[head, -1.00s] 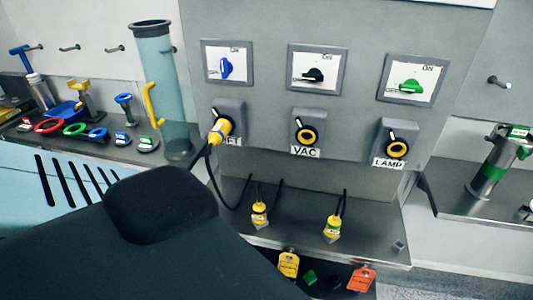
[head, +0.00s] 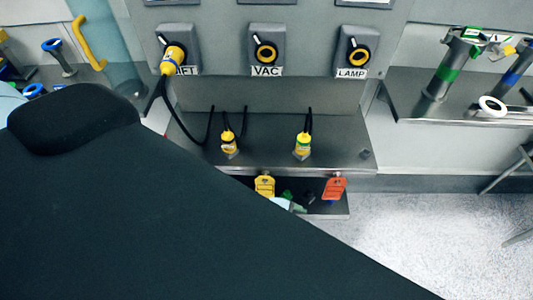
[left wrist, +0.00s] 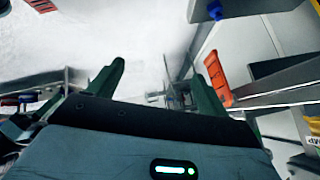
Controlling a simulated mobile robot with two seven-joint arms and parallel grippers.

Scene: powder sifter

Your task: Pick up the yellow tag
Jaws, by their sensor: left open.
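The yellow tag (head: 264,186) hangs at the front edge of the shelf in the head view, left of an orange tag (head: 334,188). In the left wrist view my left gripper (left wrist: 160,72) is open, its two green fingers apart with nothing between them. The orange tag (left wrist: 218,78) shows there just beyond the right finger. In the head view a pale teal and green piece, apparently part of my left gripper, shows just right of and below the yellow tag; most of it is hidden. I cannot make out the yellow tag in the wrist view. My right gripper is not in view.
Two yellow plugs (head: 229,146) (head: 302,145) stand on the shelf (head: 265,130) above the tags. The floor (head: 430,240) at the right is clear.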

